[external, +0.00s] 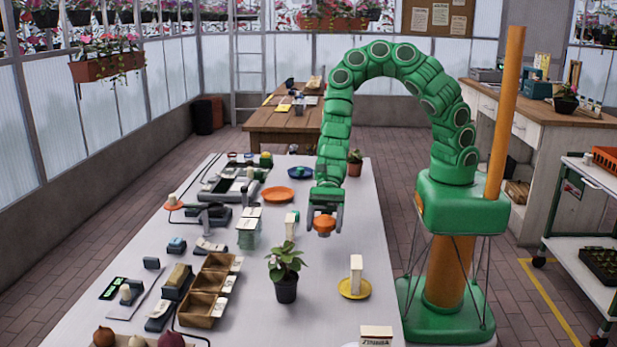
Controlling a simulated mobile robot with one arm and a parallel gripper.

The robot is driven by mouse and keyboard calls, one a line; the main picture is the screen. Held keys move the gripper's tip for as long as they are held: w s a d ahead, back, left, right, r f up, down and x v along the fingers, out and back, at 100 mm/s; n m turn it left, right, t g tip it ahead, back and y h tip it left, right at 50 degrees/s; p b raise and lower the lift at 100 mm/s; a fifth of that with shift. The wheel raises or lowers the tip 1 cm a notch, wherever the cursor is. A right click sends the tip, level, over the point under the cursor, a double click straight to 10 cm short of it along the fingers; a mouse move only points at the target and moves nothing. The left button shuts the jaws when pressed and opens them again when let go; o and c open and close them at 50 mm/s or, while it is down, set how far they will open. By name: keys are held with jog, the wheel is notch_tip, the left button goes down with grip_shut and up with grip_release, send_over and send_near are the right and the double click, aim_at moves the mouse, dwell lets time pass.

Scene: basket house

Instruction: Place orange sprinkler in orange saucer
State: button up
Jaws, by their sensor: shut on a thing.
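My gripper (324,217) is shut on the orange sprinkler (324,228), a small rounded orange piece. It appears to hold the sprinkler above the white table, right of the middle; the exact gap to the table is hard to tell. The orange saucer (277,196) is a flat orange dish on the table, to the left of and farther back than my gripper. It looks empty.
A blue saucer (300,172) lies behind the orange one. A white block (290,226) stands left of my gripper. A potted plant (286,272) and a yellow saucer (354,291) are nearer the camera. Wooden boxes (200,308) and grey devices fill the left side.

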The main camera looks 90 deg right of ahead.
aim_at(325, 217)
jog(key=shift+r, duration=1.65)
